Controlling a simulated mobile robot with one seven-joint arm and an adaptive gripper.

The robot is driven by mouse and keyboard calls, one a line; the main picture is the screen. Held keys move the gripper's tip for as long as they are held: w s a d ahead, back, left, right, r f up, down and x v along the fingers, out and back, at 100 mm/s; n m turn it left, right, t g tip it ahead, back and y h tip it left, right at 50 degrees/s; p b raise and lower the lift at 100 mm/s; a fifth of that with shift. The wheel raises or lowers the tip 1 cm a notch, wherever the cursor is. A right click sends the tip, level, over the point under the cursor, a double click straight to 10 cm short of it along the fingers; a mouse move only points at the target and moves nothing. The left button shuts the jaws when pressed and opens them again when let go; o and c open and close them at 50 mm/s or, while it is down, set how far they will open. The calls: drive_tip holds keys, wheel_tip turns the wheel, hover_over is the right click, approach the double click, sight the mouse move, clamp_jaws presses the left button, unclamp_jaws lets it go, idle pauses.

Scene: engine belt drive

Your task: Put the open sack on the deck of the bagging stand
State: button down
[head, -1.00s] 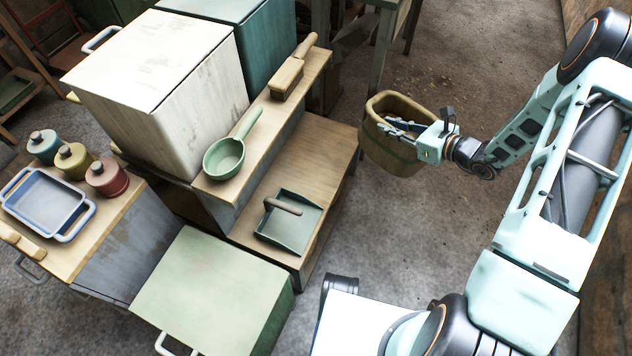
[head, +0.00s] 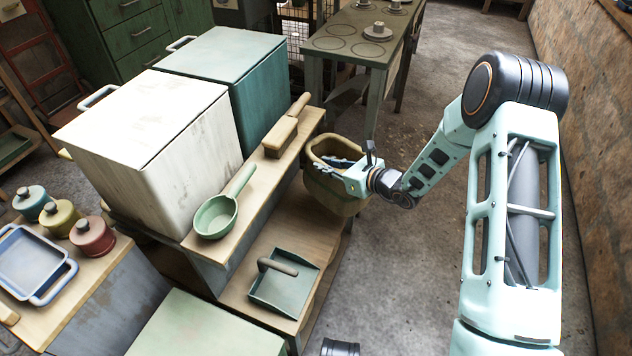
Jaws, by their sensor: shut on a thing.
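The open sack (head: 331,190) is tan, with a thick rim and a dark opening facing up. My gripper (head: 340,165) is shut on its near right rim and holds it roughly upright. The bagging stand is a stepped wooden unit, with a lower deck (head: 289,237) and a raised shelf behind it. The sack is at the far right end of the deck in the picture and hides that end. I cannot tell whether its bottom touches the deck. A green dustpan (head: 285,287) with a dark handle lies on the near part of the deck.
The raised shelf holds a green scoop (head: 216,216) and a wooden brush (head: 281,136). A white bin (head: 150,150) and a teal bin (head: 225,60) stand behind it. A green table (head: 340,45) is beyond the sack. Bare floor (head: 400,265) lies right of the stand.

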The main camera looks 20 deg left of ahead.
drive_tip(key=shift+w+a+r, duration=0.1)
drive_tip(key=shift+w+a, duration=0.05)
drive_tip(key=shift+a, duration=0.6)
drive_tip(key=shift+w+a+r, duration=0.1)
drive_tip(key=shift+a, duration=0.6)
wheel_tip(320, 180, down, 7)
drive_tip(key=b, duration=0.3)
drive_tip(key=shift+b, duration=0.3)
drive_tip(key=shift+a, duration=0.1)
drive_tip(key=shift+f, duration=0.15)
drive_tip(key=c, duration=1.8)
unclamp_jaws()
drive_tip(key=shift+c, duration=0.2)
